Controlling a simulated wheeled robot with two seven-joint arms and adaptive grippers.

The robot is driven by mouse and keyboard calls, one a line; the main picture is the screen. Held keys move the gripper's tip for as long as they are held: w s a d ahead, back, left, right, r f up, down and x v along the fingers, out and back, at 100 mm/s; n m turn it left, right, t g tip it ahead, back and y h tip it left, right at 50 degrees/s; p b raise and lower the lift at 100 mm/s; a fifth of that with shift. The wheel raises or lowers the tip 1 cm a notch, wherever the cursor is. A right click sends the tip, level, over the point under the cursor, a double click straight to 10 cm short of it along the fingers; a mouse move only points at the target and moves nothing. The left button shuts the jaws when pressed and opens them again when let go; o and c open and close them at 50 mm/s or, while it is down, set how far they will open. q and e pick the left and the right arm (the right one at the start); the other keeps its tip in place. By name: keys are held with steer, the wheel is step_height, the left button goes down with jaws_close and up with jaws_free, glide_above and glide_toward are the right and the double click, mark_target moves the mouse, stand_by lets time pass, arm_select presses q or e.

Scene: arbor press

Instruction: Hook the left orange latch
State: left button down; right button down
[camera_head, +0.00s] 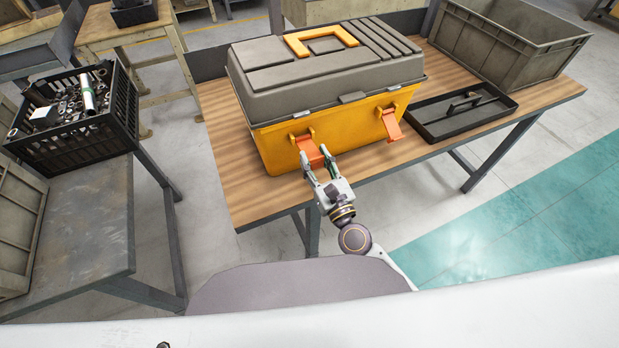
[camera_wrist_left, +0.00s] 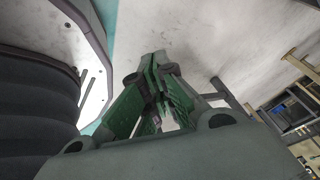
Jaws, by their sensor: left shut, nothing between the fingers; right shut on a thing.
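The toolbox (camera_head: 350,126), yellow below with a grey lid, stands closed on the wooden table. Its left orange latch (camera_head: 307,148) hangs on the front face, tilted outward at its lower end. The right orange latch (camera_head: 391,124) also hangs tilted outward. My right gripper (camera_head: 317,161) is at the left latch, its fingers on either side of the latch's lower part, shut on it. My left gripper (camera_wrist_left: 155,65) is outside the head view; in the left wrist view its green fingers are shut and empty, with pale floor behind.
A black tray (camera_head: 436,134) lies on the table right of the toolbox, with a grey crate (camera_head: 545,52) behind it. The table's front edge (camera_head: 450,150) is close below the latches. A black basket (camera_head: 75,142) of metal parts stands on a bench at left.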

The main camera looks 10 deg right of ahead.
arm_select(q)
steer(key=w+d+r+m+t+h, duration=0.3)
steer(key=w+r+m, duration=0.4)
steer(key=w+r, duration=0.25)
steer(key=w+d+r+m+t+h, duration=0.35)
steer(key=w+r+m, duration=0.25)
steer(key=w+r, duration=0.4)
steer(key=s+d+r+m+g+h, duration=0.3)
steer(key=d+r+m+g+h, duration=0.15)
steer(key=r+m, duration=0.55)
steer(key=s+d+r+m+g+h, duration=0.35)
steer(key=d+r+m+g, duration=0.2)
steer(key=r+m, duration=0.4)
steer(key=s+d+r+m+g+h, duration=0.3)
steer(key=d+r+m+g+h, duration=0.15)
steer(key=r+m, duration=0.5)
steer(key=w+d+r+t, duration=0.3)
steer(key=w+r+t, duration=0.2)
steer(key=w+t, duration=0.4)
steer(key=shift+w+n, duration=0.3)
steer(key=shift+w, duration=0.85)
